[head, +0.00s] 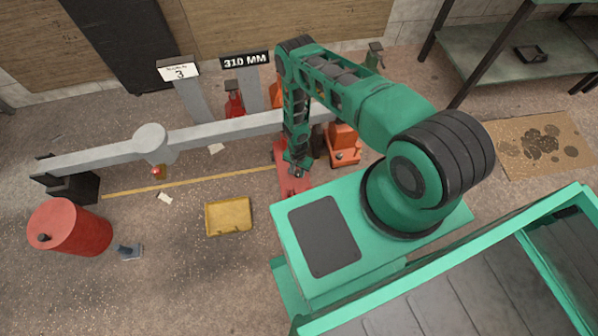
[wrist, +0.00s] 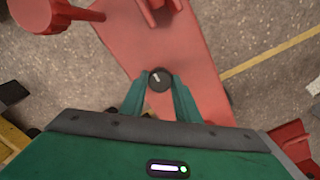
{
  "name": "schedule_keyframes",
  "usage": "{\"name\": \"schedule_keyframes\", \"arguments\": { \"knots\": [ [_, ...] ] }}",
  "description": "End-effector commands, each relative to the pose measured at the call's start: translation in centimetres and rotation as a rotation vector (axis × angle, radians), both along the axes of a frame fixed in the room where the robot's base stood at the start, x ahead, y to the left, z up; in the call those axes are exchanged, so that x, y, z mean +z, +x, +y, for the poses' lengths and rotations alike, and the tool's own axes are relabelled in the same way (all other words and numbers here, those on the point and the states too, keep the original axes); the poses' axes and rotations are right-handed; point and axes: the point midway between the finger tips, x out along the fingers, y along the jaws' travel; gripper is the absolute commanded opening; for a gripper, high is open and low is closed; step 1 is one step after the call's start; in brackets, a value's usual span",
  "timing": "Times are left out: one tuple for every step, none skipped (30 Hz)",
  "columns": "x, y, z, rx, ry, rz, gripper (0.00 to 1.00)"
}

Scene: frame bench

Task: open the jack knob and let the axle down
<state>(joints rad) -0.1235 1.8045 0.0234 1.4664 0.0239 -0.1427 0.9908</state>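The red jack (head: 291,178) lies on the floor beneath my gripper, under the right part of the grey axle (head: 215,132). My gripper (wrist: 159,84) is open, with one green fingertip on either side of the knob. I cannot tell if they touch it. In the head view my gripper (head: 298,168) is above the jack.
An orange stand (head: 343,148) is close to the right of my gripper. A black stand (head: 75,187), a red drum (head: 80,230) and a yellow tray (head: 229,217) are to the left. A "310 MM" sign (head: 245,61) stands behind the axle. Floor between tray and axle is mostly clear.

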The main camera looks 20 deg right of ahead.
Motion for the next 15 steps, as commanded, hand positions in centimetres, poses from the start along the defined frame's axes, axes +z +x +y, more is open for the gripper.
{"name": "schedule_keyframes", "arguments": {
  "knots": [
    [0.01, -0.06, -1.02, -0.002, -0.003, 0.002, 0.07],
    [0.01, -0.06, -0.67, 0.000, -0.002, 0.001, 0.07],
    [0.00, -0.08, -0.48, 0.002, -0.004, 0.002, 0.07],
    [0.00, -0.08, -0.41, 0.005, -0.005, 0.001, 0.07],
    [0.00, -0.09, -0.34, 0.008, -0.006, 0.002, 0.07],
    [0.00, -0.10, -0.27, 0.014, -0.006, 0.002, 0.07],
    [0.00, -0.12, -0.23, 0.020, -0.006, 0.003, 0.07],
    [-0.01, -0.12, -0.20, 0.027, -0.006, 0.003, 0.07],
    [-0.01, -0.13, -0.17, 0.040, -0.006, 0.003, 0.07],
    [-0.01, -0.13, -0.15, 0.050, -0.006, 0.003, 0.07],
    [-0.01, -0.15, -0.14, 0.062, -0.006, 0.003, 0.07],
    [-0.02, -0.15, -0.13, 0.082, -0.006, 0.003, 0.07],
    [-0.02, -0.17, -0.13, 0.098, -0.007, 0.003, 0.07],
    [-0.02, -0.17, -0.13, 0.117, -0.007, 0.003, 0.07],
    [-0.02, -0.17, -0.13, 0.144, -0.007, 0.003, 0.07]
  ]
}}
